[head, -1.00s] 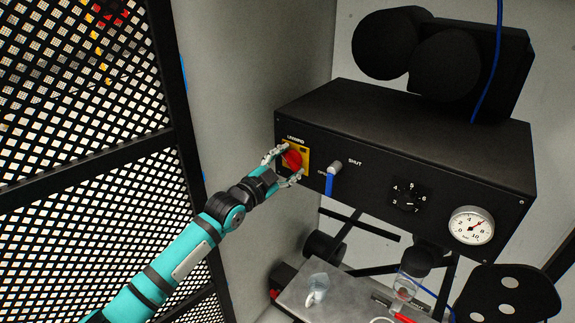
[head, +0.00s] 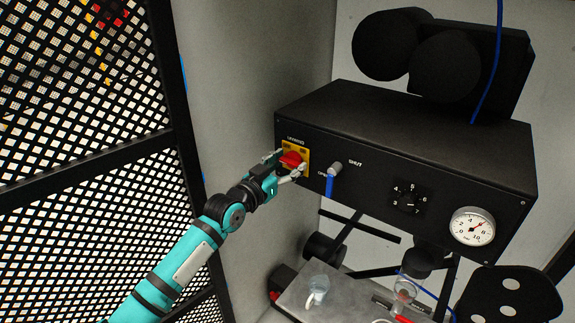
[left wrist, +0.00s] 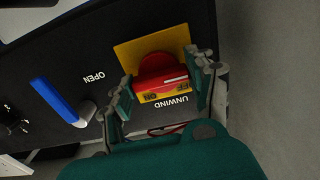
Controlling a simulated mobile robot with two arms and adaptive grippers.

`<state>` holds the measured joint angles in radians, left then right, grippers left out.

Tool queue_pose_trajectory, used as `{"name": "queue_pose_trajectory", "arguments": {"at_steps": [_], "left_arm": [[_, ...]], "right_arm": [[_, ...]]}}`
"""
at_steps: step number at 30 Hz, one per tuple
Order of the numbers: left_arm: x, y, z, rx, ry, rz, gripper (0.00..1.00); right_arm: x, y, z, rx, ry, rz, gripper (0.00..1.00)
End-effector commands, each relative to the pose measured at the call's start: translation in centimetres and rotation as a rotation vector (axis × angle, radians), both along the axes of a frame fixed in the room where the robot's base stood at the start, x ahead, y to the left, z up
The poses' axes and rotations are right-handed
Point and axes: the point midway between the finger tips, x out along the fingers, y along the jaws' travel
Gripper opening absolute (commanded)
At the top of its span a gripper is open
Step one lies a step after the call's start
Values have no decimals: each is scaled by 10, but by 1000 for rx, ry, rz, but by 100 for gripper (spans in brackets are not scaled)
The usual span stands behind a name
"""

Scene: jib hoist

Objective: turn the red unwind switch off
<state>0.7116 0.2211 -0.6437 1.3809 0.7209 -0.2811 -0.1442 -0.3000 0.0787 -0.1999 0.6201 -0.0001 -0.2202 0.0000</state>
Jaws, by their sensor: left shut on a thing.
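The red unwind switch (head: 291,159) sits on a yellow plate (head: 304,152) at the left end of the black box's front. It also shows in the left wrist view (left wrist: 155,68), with a pale line on its grip near the OFF lettering. OFF and ON are printed on the plate's edge beside the UNWIND label. My left gripper (head: 290,167) is shut on the red switch, with one finger on either side of it. It shows in the left wrist view too (left wrist: 160,88). The fingers hide part of the plate. My right gripper is not in view.
A blue lever (head: 329,183) marked OPEN and SHUT is close right of the switch. A numbered dial (head: 409,199) and a round gauge (head: 473,227) are farther right. A mesh panel (head: 80,150) stands left, and a metal shelf (head: 340,300) is below the box.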

Motion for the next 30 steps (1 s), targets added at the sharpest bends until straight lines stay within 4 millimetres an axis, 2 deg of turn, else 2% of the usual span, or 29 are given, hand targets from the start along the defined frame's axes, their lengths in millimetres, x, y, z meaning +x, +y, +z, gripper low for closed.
{"name": "queue_pose_trajectory", "arguments": {"at_steps": [16, 17, 21, 30], "left_arm": [[0, 0, -4, -17, 21, -1, 24], [0, 0, -4, -17, 21, -1, 60], [0, 0, -3, -16, 18, -1, 78], [-1, 0, -1, -17, 15, 0, 81]], "right_arm": [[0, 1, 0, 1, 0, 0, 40], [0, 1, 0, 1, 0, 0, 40], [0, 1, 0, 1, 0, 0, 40], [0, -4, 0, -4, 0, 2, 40]]}}
